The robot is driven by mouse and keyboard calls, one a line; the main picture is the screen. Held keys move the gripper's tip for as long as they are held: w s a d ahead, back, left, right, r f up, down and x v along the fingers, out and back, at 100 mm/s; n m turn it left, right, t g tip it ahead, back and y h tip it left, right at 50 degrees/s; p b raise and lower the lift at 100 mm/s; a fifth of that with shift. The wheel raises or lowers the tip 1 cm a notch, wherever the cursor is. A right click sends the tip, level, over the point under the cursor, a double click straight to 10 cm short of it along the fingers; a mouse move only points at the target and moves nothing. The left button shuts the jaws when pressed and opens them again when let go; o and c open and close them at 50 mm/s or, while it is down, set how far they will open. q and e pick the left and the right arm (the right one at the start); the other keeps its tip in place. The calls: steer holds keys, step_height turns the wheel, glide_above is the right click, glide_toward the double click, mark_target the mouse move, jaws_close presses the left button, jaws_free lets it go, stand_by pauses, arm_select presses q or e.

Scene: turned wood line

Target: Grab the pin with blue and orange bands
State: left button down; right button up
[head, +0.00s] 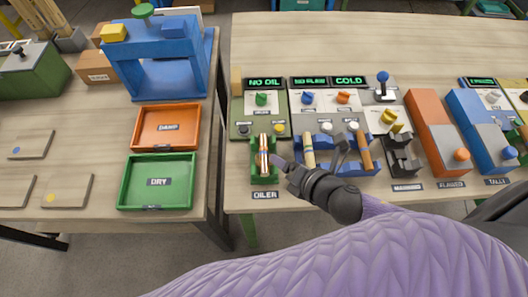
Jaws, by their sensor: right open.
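A pale wooden pin (263,157) with orange and darker bands stands in the green oiler holder (257,175); its bands are too small to read surely. My right gripper (279,161) is open just right of this pin, with its fingertips close to it; I cannot tell if they touch. A second pale pin (308,152) leans in the blue rack (340,167), and a plain brown pin (364,152) stands at that rack's right end. My left gripper is not in view.
Control panels reading NO OIL (265,83) and COLD (349,80) stand behind the holders. A black holder (401,158) and orange block (440,135) stand to the right. On the left table are the orange DAMP tray (136,128) and green DRY tray (125,187).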

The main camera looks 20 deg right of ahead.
mark_target(267, 151)
steer(key=b+x, duration=0.2)
steer(key=x, duration=0.5)
steer(key=shift+w+f, duration=0.1)
steer(key=shift+w, duration=0.25)
steer(key=shift+c, duration=0.2)
jaws_close()
